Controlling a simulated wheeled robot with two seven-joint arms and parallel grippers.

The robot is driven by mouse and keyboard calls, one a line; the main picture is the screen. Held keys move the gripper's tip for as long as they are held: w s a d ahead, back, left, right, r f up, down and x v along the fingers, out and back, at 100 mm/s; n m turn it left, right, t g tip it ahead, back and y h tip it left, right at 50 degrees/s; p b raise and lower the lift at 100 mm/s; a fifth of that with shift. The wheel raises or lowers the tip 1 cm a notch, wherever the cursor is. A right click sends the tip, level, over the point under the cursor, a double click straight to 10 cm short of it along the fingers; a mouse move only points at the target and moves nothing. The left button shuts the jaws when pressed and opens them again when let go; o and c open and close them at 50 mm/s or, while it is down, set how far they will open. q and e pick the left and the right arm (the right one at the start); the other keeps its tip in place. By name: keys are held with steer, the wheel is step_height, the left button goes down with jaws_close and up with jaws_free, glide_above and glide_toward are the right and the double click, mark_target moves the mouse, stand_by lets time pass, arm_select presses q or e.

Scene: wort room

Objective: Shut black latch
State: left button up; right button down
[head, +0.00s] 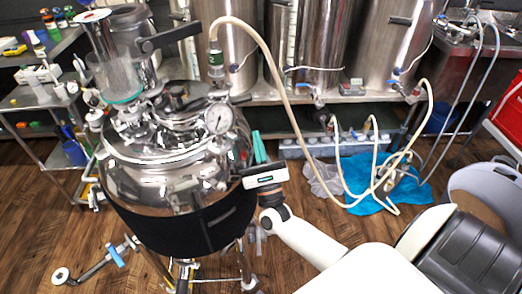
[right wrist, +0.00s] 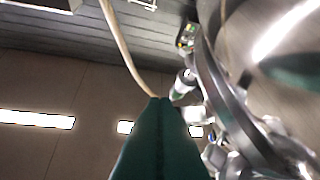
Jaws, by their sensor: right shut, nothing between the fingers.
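A steel kettle (head: 160,185) with a domed lid and a black band stands left of centre in the head view. A black lever (head: 168,38) sticks out above its lid, and dark fittings (head: 180,97) sit on the lid top; I cannot tell which is the black latch. My right gripper (head: 258,145) is at the kettle's right side, its teal fingers pointing up, shut and empty. In the right wrist view, the shut teal fingers (right wrist: 160,135) stand beside the kettle's curved rim and metal clamps (right wrist: 225,90). Whether they touch is unclear. My left gripper is out of view.
A pale hose (head: 265,60) arches from the kettle's top fitting down to a blue cloth (head: 375,180) on the floor. Steel tanks (head: 310,40) stand behind. A pressure gauge (head: 218,118) sits close to my right gripper. A cart (head: 45,110) stands left.

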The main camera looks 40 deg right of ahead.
mark_target(233, 99)
steer(key=w+r+p, duration=0.3)
steer(key=r, duration=0.3)
steer(key=shift+w+r, duration=0.15)
steer(key=shift+r, duration=0.1)
steer(key=shift+r+n, duration=0.15)
steer(key=shift+n, duration=0.15)
